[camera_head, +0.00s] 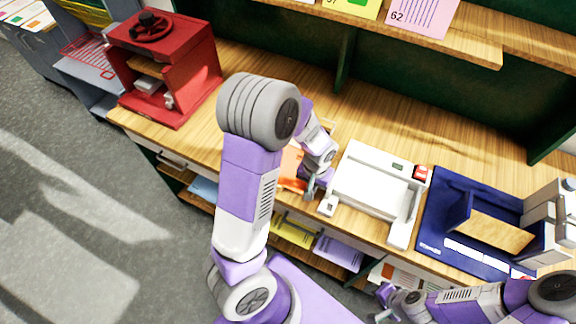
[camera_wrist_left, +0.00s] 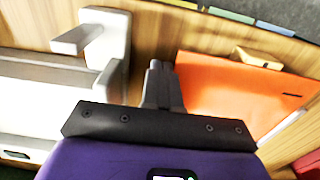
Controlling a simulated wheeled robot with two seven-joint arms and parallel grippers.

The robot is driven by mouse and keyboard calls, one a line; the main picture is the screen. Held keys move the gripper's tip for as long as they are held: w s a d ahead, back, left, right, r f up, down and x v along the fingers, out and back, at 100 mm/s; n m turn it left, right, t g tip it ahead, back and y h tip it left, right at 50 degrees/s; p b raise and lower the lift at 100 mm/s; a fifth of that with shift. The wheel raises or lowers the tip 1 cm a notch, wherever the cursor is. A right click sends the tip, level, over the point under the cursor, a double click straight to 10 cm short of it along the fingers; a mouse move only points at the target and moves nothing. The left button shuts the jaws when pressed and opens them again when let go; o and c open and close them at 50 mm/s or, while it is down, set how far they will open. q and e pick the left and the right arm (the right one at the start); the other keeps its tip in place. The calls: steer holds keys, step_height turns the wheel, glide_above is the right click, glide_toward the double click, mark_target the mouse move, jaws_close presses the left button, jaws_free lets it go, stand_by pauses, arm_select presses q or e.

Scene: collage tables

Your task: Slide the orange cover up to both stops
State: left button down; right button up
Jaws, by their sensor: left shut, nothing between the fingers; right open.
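The orange cover (camera_wrist_left: 230,95) lies flat on the wooden worktop. In the head view only parts of the orange cover (camera_head: 289,168) show, because my left arm hides the rest. My left gripper (camera_wrist_left: 160,70) is shut and empty, with its fingertips just beside the cover's edge. I cannot tell whether they touch it. In the head view this gripper (camera_head: 313,190) is low between the cover and the white machine. A small tan block (camera_wrist_left: 258,58) sits at the cover's far edge; I cannot tell whether it is a stop. My right gripper (camera_head: 384,300) is open at the bottom, before the worktop.
The white machine (camera_head: 372,188) stands close to the right of my left gripper. A navy board (camera_head: 435,215) lies farther right. A red press (camera_head: 165,65) stands at the far left. Coloured sheets (camera_head: 338,252) lie on shelves below. Bare wood (camera_head: 385,120) runs behind the machine.

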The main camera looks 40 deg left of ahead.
arm_select(q)
steer(key=shift+w+d, duration=0.1)
steer(key=shift+d, duration=0.3)
step_height(320, 180, up, 7)
steer(key=p, duration=0.5)
steer(key=shift+p, duration=0.4)
